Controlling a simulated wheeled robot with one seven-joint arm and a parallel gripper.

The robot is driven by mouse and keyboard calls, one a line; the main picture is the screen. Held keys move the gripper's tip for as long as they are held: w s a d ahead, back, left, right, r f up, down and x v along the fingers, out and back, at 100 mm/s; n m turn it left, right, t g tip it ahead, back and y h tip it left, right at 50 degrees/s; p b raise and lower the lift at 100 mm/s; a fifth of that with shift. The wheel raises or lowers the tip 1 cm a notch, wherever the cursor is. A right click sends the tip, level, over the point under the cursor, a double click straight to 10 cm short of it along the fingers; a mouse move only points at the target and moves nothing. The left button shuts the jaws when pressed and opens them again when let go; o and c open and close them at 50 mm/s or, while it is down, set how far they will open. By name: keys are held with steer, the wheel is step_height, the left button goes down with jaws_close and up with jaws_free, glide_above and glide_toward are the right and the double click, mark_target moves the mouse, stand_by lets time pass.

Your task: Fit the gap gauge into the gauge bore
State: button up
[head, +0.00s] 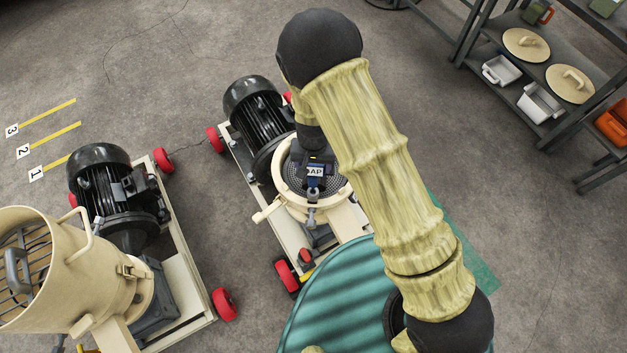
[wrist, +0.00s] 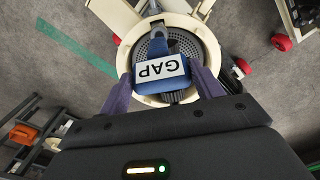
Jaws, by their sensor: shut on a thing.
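The gap gauge (wrist: 160,72) is a blue block with a white "GAP" label, seen close in the wrist view. My gripper (wrist: 165,85) is shut on it, with a purple finger on each side. In the head view the gauge (head: 315,173) shows above the perforated die plate inside the cream ring (head: 289,185) of the middle pellet mill. In the wrist view the gauge hides part of the plate and roller behind it. The gauge bore cannot be made out, and I cannot tell whether the gauge touches the mill.
A second mill with a cream hopper (head: 98,265) and black motor (head: 101,180) stands at left. A shelf rack (head: 480,60) with lids and white bins is at upper right. Yellow floor marks numbered 1 to 3 lie at left. Open concrete floor lies right of my arm.

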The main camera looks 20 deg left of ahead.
steer(key=shift+r+p, duration=0.4)
steer(key=shift+r, duration=0.3)
stand_by(0.3)
steer(key=w+d+f+m+b, duration=0.1)
steer(key=w+d, duration=0.3)
steer(key=d, duration=0.6)
steer(key=w+d+f+m+b, duration=0.1)
steer(key=w+d, duration=0.3)
steer(key=d, duration=0.7)
steer(key=w+d+f+m+b, duration=0.1)
steer(key=w+d, duration=0.3)
steer(key=d, duration=0.6)
steer(key=shift+w+d+f, duration=0.2)
steer(key=shift+d+f, duration=0.2)
steer(key=d, duration=0.7)
